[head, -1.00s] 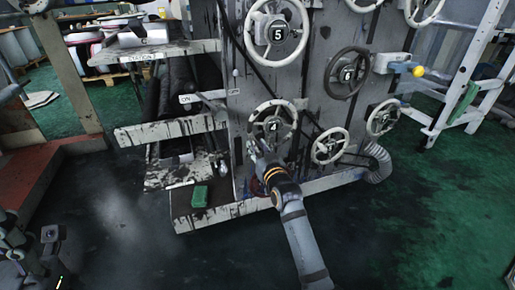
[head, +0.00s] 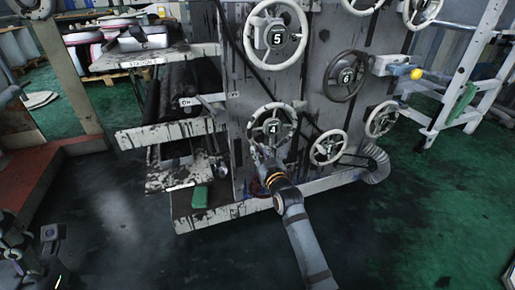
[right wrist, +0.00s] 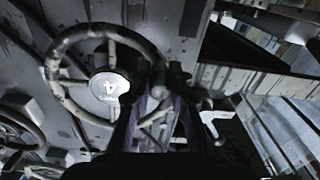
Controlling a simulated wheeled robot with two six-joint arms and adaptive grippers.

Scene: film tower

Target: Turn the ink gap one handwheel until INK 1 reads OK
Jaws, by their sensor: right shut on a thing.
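The handwheel marked 4 (head: 271,128) is a pale, dark-spotted spoked wheel low on the grey machine front. My right gripper (head: 262,153) is at its lower left rim. In the right wrist view the wheel (right wrist: 55,75) fills the left half, and its rim runs to the two dark fingers (right wrist: 160,90). The right gripper is shut on this rim. Which wheel is ink gap one is not readable, and no INK 1 reading shows. Dark parts at the lower left seem to be my left arm; its gripper (head: 50,236) is unclear.
A lever (head: 213,98) juts out at left. A green block (head: 201,196) lies on the lower step. The dark floor in front is clear.

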